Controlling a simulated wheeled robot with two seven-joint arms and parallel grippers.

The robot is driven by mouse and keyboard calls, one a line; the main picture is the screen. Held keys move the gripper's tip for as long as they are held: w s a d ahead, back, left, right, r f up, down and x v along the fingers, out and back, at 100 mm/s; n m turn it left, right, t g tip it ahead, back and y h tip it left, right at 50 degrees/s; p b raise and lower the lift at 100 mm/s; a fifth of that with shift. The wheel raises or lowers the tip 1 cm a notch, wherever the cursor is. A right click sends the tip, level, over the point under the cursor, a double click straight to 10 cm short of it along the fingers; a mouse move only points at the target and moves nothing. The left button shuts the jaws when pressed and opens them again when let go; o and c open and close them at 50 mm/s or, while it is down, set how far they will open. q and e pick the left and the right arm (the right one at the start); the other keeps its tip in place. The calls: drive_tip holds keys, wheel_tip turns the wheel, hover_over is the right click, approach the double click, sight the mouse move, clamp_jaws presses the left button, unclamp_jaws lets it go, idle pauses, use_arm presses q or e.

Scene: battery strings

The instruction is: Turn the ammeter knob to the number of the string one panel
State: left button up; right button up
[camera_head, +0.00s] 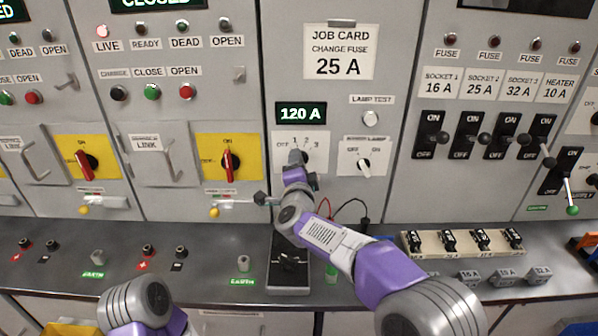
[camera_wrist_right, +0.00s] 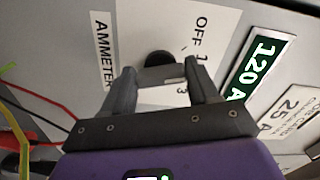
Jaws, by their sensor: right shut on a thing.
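The ammeter knob (camera_wrist_right: 158,60) is black and sits on a white plate (camera_head: 287,140) marked OFF, 1, 2, 3, under a green display (camera_head: 301,113) reading 120 A. My right gripper (camera_head: 297,160) reaches up to the plate and covers much of the knob in the head view. In the right wrist view its two fingers (camera_wrist_right: 163,76) are on either side of the knob, shut on it. The fingers hide part of the dial, and I cannot tell which mark the knob points to. My left gripper is out of view; only my left forearm shows at the bottom left.
A lamp test button (camera_head: 370,118) and a smaller OFF/ON knob (camera_head: 364,163) are right of the dial. Red-handled switches (camera_head: 228,165) on yellow plates stand to the left. A fuse tray (camera_head: 462,243) and loose fuses lie on the grey bench below. Red and black leads hang near my right arm.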

idle(0.3)
drive_tip(key=o, duration=1.1)
drive_tip(key=shift+c, duration=0.2)
drive_tip(key=shift+s, duration=0.1)
drive_tip(key=s, duration=0.7)
drive_tip(key=shift+s, duration=0.2)
